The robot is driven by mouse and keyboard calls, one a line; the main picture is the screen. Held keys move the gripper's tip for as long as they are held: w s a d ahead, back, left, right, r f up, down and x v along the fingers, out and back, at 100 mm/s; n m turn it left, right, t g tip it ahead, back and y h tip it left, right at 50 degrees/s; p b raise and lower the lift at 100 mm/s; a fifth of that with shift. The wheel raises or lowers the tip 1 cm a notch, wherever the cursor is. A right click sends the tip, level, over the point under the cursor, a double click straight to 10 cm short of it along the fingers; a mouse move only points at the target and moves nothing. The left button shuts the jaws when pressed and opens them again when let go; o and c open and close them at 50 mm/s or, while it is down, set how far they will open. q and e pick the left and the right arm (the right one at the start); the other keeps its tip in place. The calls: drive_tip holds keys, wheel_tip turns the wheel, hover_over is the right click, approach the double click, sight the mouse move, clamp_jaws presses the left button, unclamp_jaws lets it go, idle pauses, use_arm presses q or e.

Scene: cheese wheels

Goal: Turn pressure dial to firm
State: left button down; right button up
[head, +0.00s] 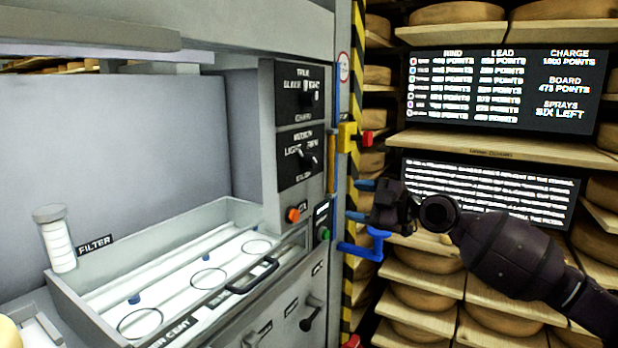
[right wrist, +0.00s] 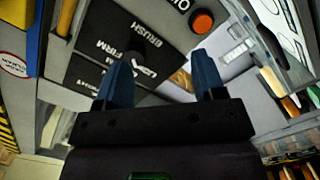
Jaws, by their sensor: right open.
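The pressure dial (head: 308,162) is a black knob on a black panel (head: 288,172), with small words that look like LIGHT on the left and FIRM on the right. Where its pointer stands is too small to tell. Another black knob (head: 307,99) sits on the panel above. My right gripper (head: 352,200) is open and empty, right of and below the dial, apart from it. In the right wrist view its blue fingers (right wrist: 163,80) reach toward the panel (right wrist: 100,74), where FIRM and BRUSH are readable; the left finger partly hides that panel. My left gripper is not in view.
An orange button (head: 293,215) and a green button (head: 324,234) sit below the dial. A yellow block with a red end (head: 348,138), a blue bracket (head: 365,247) and a striped post (head: 356,60) stand close to my right gripper. Cheese shelves (head: 500,148) are behind it.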

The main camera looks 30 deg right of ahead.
drive_tip(key=n+y, duration=0.1)
drive_tip(key=n, duration=0.1)
approach(315, 161)
drive_tip(key=x, duration=0.9)
drive_tip(key=shift+w+b, duration=0.2)
drive_tip(key=shift+b, duration=0.1)
drive_tip(key=shift+w+a, duration=0.35)
drive_tip(key=shift+w, duration=0.2)
drive_tip(key=c, duration=0.9)
